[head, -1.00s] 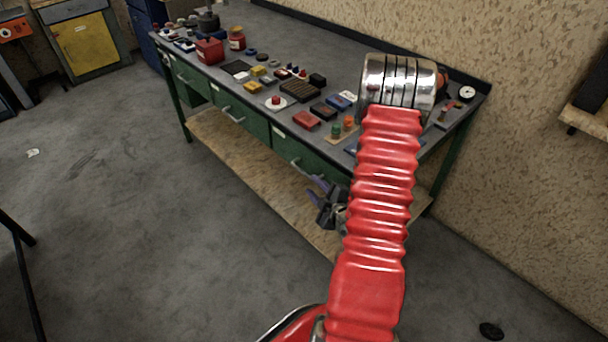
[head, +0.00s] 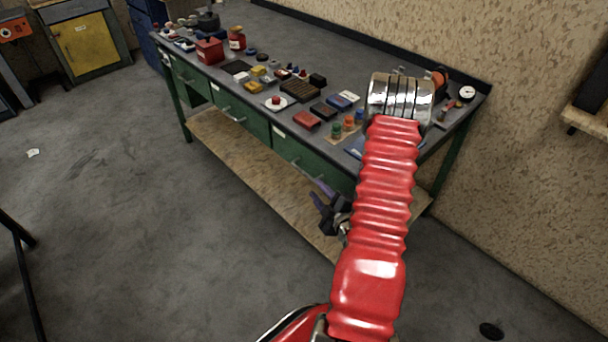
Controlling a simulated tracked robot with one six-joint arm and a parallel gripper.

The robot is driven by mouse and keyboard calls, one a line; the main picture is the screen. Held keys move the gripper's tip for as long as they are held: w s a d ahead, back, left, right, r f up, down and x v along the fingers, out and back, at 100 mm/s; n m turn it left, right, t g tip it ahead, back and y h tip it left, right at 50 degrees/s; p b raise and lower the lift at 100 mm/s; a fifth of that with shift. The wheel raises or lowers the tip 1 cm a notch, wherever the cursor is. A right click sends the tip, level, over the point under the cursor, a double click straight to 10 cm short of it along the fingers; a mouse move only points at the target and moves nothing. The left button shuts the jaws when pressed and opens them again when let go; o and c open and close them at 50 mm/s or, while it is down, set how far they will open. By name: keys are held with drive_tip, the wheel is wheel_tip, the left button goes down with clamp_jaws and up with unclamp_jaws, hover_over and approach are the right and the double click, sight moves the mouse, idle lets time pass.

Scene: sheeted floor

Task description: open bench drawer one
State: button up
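The workbench (head: 345,60) has green drawers along its front. The left drawer (head: 188,74), the middle drawer (head: 240,112) and the right drawer (head: 300,153) all look shut. Their small labels are too small to read, so I cannot tell which is drawer one. My gripper (head: 319,194) is low in front of the right drawer, close to its handle. Its two purplish fingers look apart, with nothing seen between them. I cannot tell whether a finger touches the handle. My red arm hides the right end of the bench front.
Many small items cover the bench top, among them a red box (head: 209,50), a white dish (head: 275,102) and small coloured jars (head: 348,123). A wooden lower shelf (head: 240,158) runs under the drawers. The floor (head: 150,230) left of the bench is mostly clear.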

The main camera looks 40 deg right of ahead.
sight(304, 173)
drive_tip(key=x, duration=1.1)
drive_tip(key=shift+w+f, duration=0.15)
drive_tip(key=shift+w, duration=0.05)
clamp_jaws()
drive_tip(key=shift+a, duration=0.15)
idle(0.3)
